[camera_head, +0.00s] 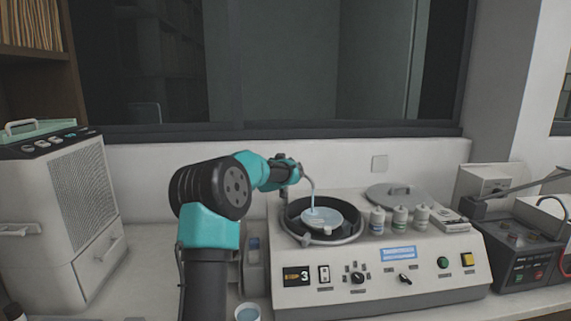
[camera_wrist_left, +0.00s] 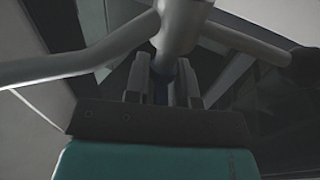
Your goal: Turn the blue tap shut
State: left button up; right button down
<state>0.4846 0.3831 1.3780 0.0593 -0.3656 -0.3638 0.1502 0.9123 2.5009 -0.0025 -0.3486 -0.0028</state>
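A thin curved spout (camera_head: 311,185) rises behind the press and bends down over a round dark basin (camera_head: 293,222) with a pale blue disc (camera_head: 324,217) in it. My left gripper (camera_head: 291,170) is at the top of the spout and hides the tap there. In the left wrist view, a dark blue piece, apparently the blue tap (camera_wrist_left: 161,83), sits under a grey pipe (camera_wrist_left: 178,28), between the two fingers of my left gripper (camera_wrist_left: 163,88). I cannot tell whether the fingers press on it. My right gripper is not in view.
The white press (camera_head: 375,292) has knobs and buttons on its front. Several small bottles (camera_head: 400,217) and a round lid (camera_head: 392,193) stand on top. A blue-filled cup (camera_head: 248,312) is at the front edge. A white cabinet unit (camera_head: 75,215) stands left, a dark box (camera_head: 520,255) right.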

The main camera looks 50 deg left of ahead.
pick_arm(q)
grip_shut()
jog(key=shift+a+m+t+h, duration=0.1)
jog(key=shift+m+t+h, duration=0.5)
jog(key=shift+m+h, duration=0.95)
jog(key=shift+m+t+h, duration=0.6)
jog(key=shift+m+h, duration=0.35)
jog(key=shift+h, duration=1.2)
jog(key=shift+m+g+h, duration=0.3)
jog(key=shift+m+h, duration=1.05)
jog(key=shift+h, duration=0.65)
jog(key=shift+m+g+h, duration=0.3)
jog(key=shift+m+h, duration=1.05)
jog(key=shift+h, duration=0.95)
jog(key=shift+r, duration=0.1)
jog(key=shift+o, duration=1.8)
grip_release()
